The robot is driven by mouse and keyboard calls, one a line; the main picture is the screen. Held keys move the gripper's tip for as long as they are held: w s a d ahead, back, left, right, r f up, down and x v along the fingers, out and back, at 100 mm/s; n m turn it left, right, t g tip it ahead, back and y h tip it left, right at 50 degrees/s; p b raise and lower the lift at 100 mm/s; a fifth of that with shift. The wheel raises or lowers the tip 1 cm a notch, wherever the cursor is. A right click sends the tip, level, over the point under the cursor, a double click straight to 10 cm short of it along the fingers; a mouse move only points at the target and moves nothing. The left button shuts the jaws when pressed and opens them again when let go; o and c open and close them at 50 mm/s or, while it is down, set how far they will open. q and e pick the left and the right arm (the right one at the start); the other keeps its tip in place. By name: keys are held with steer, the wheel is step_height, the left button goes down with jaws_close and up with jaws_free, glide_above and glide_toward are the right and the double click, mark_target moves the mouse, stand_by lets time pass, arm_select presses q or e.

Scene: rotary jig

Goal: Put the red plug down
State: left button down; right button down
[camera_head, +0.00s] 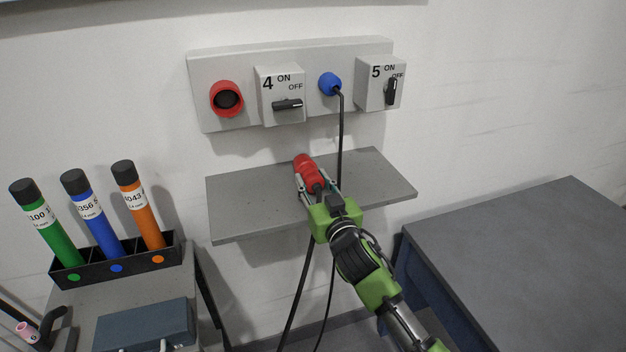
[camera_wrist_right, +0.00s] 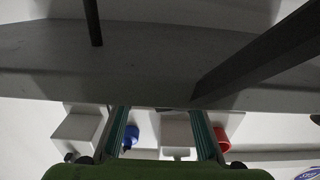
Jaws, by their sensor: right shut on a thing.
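The red plug (camera_head: 308,172) is in my right gripper (camera_head: 318,190), over the grey wall shelf (camera_head: 250,205). Its red head points up and away toward the wall, and its black cable hangs below the shelf. I cannot tell whether the plug touches the shelf. The gripper's two fingers lie along the sides of the plug. In the right wrist view the fingers (camera_wrist_right: 162,130) show, but the plug cannot be made out. My left gripper is out of view.
Above the shelf, a wall panel (camera_head: 230,62) carries an empty red socket (camera_head: 227,99), switches 4 (camera_head: 280,92) and 5 (camera_head: 378,85), and a blue plug (camera_head: 330,84) whose cable passes the shelf. A tube rack (camera_head: 115,267) stands left, a grey table (camera_head: 520,245) right.

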steer(key=shift+f, duration=0.15)
steer(key=shift+f, duration=0.15)
steer(key=c, duration=1.5)
jaws_free()
steer(key=shift+o, duration=0.2)
steer(key=shift+r, duration=0.3)
steer(key=shift+s+d+f, duration=0.1)
steer(key=shift+s+f, duration=0.1)
steer(key=shift+s, duration=0.15)
steer(key=b+v, duration=0.2)
steer(key=v, duration=0.9)
steer(key=shift+s, duration=0.2)
steer(key=shift+r, duration=0.15)
